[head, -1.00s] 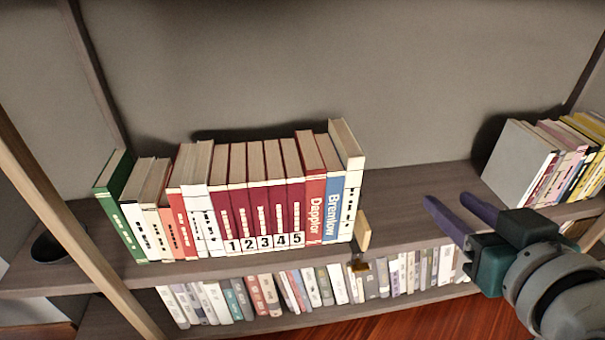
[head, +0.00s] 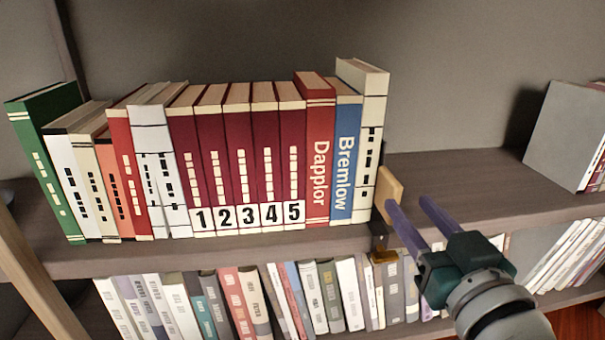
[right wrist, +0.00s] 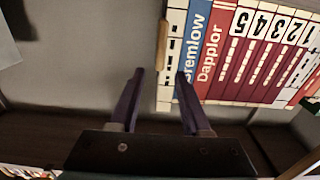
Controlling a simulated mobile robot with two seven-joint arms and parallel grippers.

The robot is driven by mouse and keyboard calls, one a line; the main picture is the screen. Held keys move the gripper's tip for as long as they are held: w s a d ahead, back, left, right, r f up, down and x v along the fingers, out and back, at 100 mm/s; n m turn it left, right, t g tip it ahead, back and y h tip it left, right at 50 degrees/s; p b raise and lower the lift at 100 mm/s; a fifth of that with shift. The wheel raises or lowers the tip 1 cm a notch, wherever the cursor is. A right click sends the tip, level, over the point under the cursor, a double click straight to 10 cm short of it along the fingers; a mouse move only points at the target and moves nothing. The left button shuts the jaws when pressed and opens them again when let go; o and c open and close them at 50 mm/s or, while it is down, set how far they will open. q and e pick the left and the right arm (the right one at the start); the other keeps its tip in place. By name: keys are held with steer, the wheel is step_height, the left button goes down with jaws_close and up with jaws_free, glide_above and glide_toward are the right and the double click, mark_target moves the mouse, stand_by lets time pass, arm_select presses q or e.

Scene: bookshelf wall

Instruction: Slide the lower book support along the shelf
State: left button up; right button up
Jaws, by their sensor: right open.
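A light wooden block (head: 389,188) stands upright on the upper shelf, against or close to the cream book at the row's right end. Below it a dark and gold piece (head: 383,255) hangs at the shelf's front edge, before the lower books. I cannot tell whether the two are joined, or which is the lower support. My right gripper (head: 407,202) is open and empty, its purple fingers just right of the block. In the right wrist view the wooden block (right wrist: 162,45) appears just beyond and between the open fingertips (right wrist: 160,74). My left gripper is out of view.
Upright books (head: 240,160) fill the upper shelf left of the block. The upper shelf (head: 465,185) is bare to the right, up to a grey book (head: 565,135). A packed lower row of books (head: 220,300) stands underneath.

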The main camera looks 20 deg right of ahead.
mark_target(399, 192)
steer(key=b+x, duration=0.2)
steer(key=x, duration=0.4)
steer(key=shift+w+f, duration=0.1)
steer(key=shift+w, duration=0.4)
steer(key=shift+c, duration=0.3)
jaws_close()
stand_by(0.5)
